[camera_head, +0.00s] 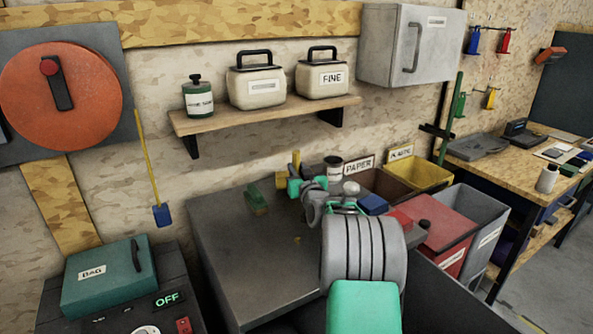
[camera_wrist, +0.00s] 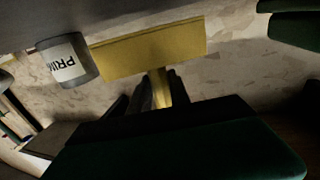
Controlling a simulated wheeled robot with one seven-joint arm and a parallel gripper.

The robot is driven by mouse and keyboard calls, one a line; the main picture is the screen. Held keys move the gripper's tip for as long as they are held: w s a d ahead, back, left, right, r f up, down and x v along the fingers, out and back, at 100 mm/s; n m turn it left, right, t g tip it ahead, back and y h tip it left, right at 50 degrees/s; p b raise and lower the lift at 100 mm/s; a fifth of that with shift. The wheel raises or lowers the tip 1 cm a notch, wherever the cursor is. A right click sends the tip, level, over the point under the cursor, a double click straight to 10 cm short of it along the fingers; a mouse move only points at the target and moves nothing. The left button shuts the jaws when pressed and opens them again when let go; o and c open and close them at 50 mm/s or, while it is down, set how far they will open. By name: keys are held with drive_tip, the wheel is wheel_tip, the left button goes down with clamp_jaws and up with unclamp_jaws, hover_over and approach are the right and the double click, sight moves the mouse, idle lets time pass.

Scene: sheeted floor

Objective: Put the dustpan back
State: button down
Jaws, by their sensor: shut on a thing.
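The dustpan is a flat yellow pan with a yellow handle. It shows clearly in the wrist view (camera_wrist: 150,50), its handle running down between my dark fingers. My gripper (camera_wrist: 155,92) is shut on that handle. In the head view only a small yellow part of the dustpan (camera_head: 296,159) shows beyond my teal gripper (camera_head: 295,184), near the wall at the back of the dark bench (camera_head: 240,255). My arm hides much of the bench there. I cannot tell whether the pan touches the bench or wall.
A green brush-like thing (camera_head: 257,201) lies left of my gripper. A labelled can (camera_head: 334,165) stands close by on the right, also in the wrist view (camera_wrist: 67,60). A shelf (camera_head: 262,115) with containers is above. Paper and yellow bins (camera_head: 418,172) are at right.

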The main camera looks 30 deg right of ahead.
drive_tip(key=shift+s+f+b, duration=0.1)
drive_tip(key=shift+f+b, duration=0.4)
drive_tip(key=shift+b, duration=0.1)
drive_tip(key=c, duration=1.7)
unclamp_jaws()
drive_tip(key=shift+f, duration=0.1)
drive_tip(key=o, duration=0.5)
drive_tip(key=shift+f, duration=0.4)
drive_tip(key=shift+r+p, duration=0.3)
drive_tip(key=shift+p, duration=0.1)
drive_tip(key=v, duration=0.4)
drive_tip(key=r+v, duration=0.1)
drive_tip(key=v, duration=0.6)
drive_tip(key=shift+s+a+r, duration=0.1)
drive_tip(key=shift+s+r, duration=0.2)
drive_tip(key=shift+s, duration=0.05)
drive_tip(key=shift+r, duration=0.15)
